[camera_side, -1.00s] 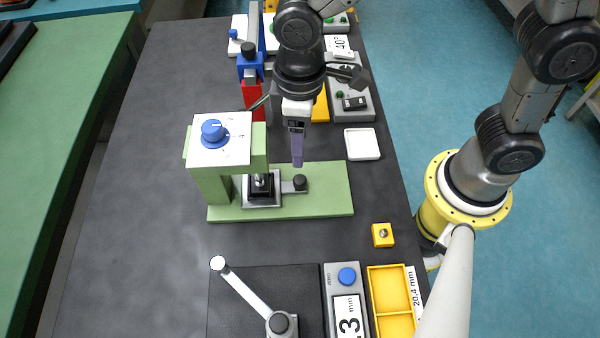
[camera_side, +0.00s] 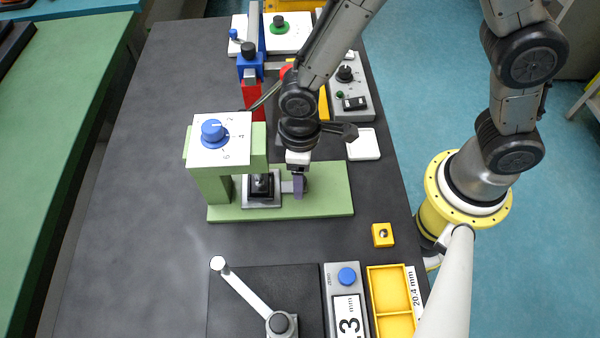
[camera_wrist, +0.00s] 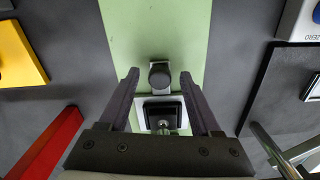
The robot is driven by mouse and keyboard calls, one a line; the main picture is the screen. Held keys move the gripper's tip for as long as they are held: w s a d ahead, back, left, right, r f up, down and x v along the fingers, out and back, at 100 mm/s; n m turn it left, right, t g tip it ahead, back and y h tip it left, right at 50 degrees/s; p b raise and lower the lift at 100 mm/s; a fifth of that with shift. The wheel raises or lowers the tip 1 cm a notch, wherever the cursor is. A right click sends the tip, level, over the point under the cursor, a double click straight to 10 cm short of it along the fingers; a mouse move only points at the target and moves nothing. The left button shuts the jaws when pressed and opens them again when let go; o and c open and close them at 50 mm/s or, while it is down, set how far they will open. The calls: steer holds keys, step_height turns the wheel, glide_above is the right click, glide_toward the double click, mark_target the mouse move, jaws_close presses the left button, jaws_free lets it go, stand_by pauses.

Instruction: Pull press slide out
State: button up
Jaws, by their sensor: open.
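The press is a green frame (camera_side: 222,185) on a green base plate (camera_side: 330,190), with a blue dial (camera_side: 213,131) on its white top. The press slide (camera_side: 262,190) is a light grey plate with a black block on it, under the press head. Its black knob shows in the wrist view (camera_wrist: 159,75), at the slide's outer end. My gripper (camera_side: 298,187) is low over the base plate at the knob, which it mostly hides in the side view. In the wrist view my gripper (camera_wrist: 160,75) is open, with one finger on each side of the knob and gaps between.
A yellow block (camera_side: 382,235) and a white tray (camera_side: 362,144) stand near the right table edge. A lever on a black plate (camera_side: 240,310) lies in front. A red part (camera_side: 253,100) stands behind the press. The base plate right of my gripper is clear.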

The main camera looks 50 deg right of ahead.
jaws_close()
steer(key=shift+r, duration=0.1)
stand_by(1.2)
